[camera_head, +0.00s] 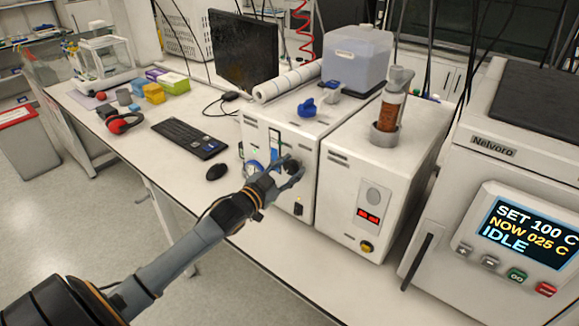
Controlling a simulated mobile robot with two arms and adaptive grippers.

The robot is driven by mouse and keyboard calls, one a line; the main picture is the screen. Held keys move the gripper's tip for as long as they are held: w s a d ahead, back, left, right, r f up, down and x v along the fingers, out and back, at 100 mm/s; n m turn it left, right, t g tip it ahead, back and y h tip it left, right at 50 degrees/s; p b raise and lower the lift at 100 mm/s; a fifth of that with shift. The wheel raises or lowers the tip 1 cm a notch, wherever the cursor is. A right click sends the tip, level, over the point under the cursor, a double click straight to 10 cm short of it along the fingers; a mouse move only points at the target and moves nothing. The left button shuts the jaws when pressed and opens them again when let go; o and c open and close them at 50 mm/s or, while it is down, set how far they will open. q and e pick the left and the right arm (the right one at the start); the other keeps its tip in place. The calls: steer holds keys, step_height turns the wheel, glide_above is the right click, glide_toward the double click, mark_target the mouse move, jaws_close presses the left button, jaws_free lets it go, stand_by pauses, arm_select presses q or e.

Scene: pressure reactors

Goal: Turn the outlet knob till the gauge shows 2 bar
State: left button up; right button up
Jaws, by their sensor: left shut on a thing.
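The dark outlet knob (292,165) sits on the front face of the left white unit (315,140). My left gripper (290,176) reaches in from the lower left and is shut on this knob, its fingers covering part of it. My right gripper is not in view.
A second white unit (345,195) with a red display stands close on the right. Beyond it is a large machine (480,190) reading IDLE. A black mouse (216,172) and keyboard (188,138) lie to the left. The bench's front strip is mostly clear.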

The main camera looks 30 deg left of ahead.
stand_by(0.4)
arm_select(q)
steer(key=o, duration=1.2)
steer(key=shift+f, duration=0.1)
steer(key=shift+c, duration=0.2)
steer(key=s+a, duration=0.1)
steer(key=s, duration=1.1)
